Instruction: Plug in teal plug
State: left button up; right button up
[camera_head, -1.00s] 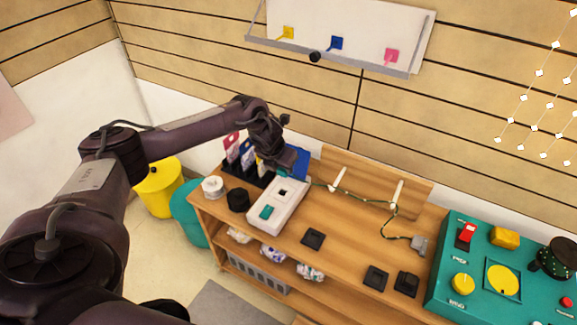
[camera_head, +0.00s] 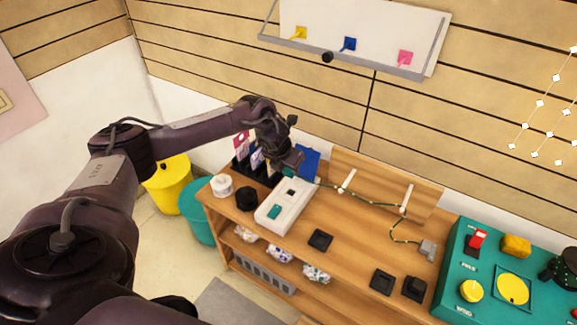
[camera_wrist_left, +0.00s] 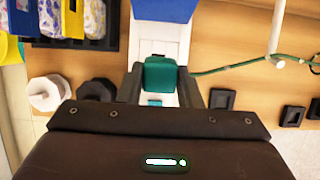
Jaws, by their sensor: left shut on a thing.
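My left gripper (camera_head: 291,168) is shut on the teal plug (camera_wrist_left: 160,74), which sits between its two fingers in the left wrist view. A green cord runs from the plug to the right. The white socket strip (camera_head: 283,207) lies on the wooden bench, with a dark square socket (camera_head: 291,192) and a teal patch (camera_head: 274,211) on top. The gripper is over the far end of the strip. In the left wrist view the plug covers part of the strip (camera_wrist_left: 160,37), so I cannot tell whether they touch. My right gripper is not in view.
The cord passes over white pegs (camera_head: 347,181) to a grey block (camera_head: 428,249). A black holder (camera_head: 242,169) and round pieces (camera_head: 222,185) stand left of the strip. Black square pieces (camera_head: 320,240) lie to its right. A teal control panel (camera_head: 462,268) stands at the right.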

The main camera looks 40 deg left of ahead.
pick_arm(q)
jog(key=shift+w+f+b, duration=0.15)
jog(key=shift+f+b, duration=1.2)
jog(key=shift+f, duration=0.35)
jog(key=shift+w+f+b, duration=0.15)
jog(key=shift+f+b, duration=1.2)
jog(key=shift+f, duration=0.35)
jog(key=shift+f, duration=0.1)
jog(key=shift+f+b, duration=0.55)
jog(key=shift+f, duration=0.05)
jog(key=shift+w+r+g, duration=0.1)
jog(key=shift+r+g, duration=0.1)
jog(key=shift+g, duration=0.5)
jog(key=shift+f, duration=0.25)
jog(key=shift+g+b, duration=0.3)
jog(key=shift+g, duration=0.1)
jog(key=shift+r, duration=0.1)
